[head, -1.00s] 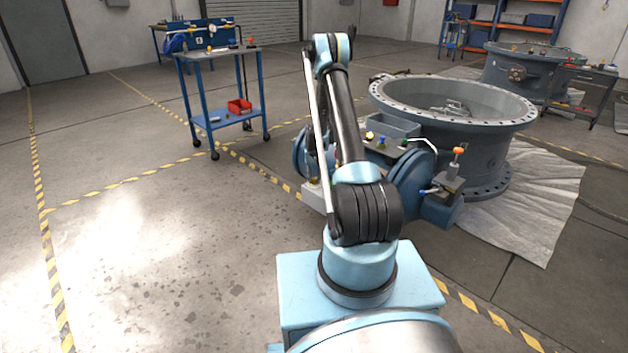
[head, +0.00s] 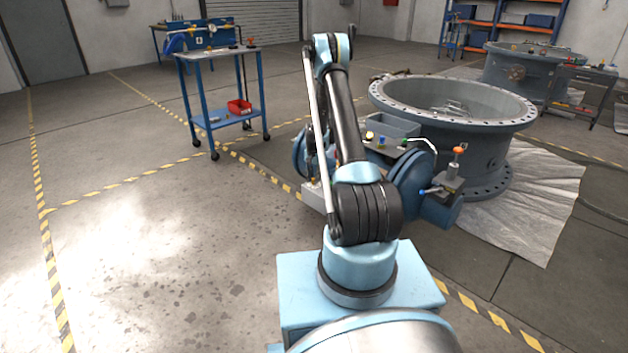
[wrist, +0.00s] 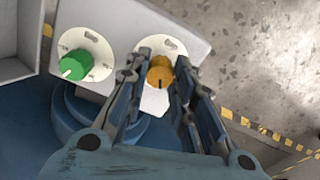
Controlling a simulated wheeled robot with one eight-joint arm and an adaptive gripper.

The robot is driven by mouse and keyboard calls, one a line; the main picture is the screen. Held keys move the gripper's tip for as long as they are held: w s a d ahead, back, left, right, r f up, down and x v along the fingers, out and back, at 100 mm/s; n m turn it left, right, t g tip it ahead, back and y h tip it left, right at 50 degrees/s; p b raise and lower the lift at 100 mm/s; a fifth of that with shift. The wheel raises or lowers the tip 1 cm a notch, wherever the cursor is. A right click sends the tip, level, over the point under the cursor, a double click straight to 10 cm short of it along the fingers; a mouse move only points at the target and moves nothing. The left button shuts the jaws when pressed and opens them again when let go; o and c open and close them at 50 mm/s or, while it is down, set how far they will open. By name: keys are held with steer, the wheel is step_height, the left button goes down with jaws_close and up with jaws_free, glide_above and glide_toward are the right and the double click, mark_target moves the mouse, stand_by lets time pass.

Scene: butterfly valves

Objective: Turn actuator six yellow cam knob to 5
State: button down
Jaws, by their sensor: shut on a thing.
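The yellow cam knob (wrist: 160,76) sits on a white round dial on a pale panel (wrist: 190,41) in the wrist view. A dark pointer line shows on its near side. My gripper (wrist: 157,72) has one finger on each side of the knob and is shut on it. The fingers cover parts of the dial, and its numbers cannot be read here. A green knob (wrist: 77,65) with a white mark sits on its own dial to the left. In the head view my arm hides the gripper and the knob it holds.
A large grey flanged valve body (head: 455,100) stands behind the blue actuator (head: 412,185), with an orange-topped handle (head: 459,151) at right. A grey open bin (wrist: 18,45) is left of the panel. A blue cart (head: 218,55) stands at back left. Floor at left is clear.

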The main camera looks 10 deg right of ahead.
steer(key=c, duration=1.3)
jaws_free()
steer(key=shift+c, duration=0.2)
step_height(320, 180, up, 12)
steer(key=shift+f, duration=0.1)
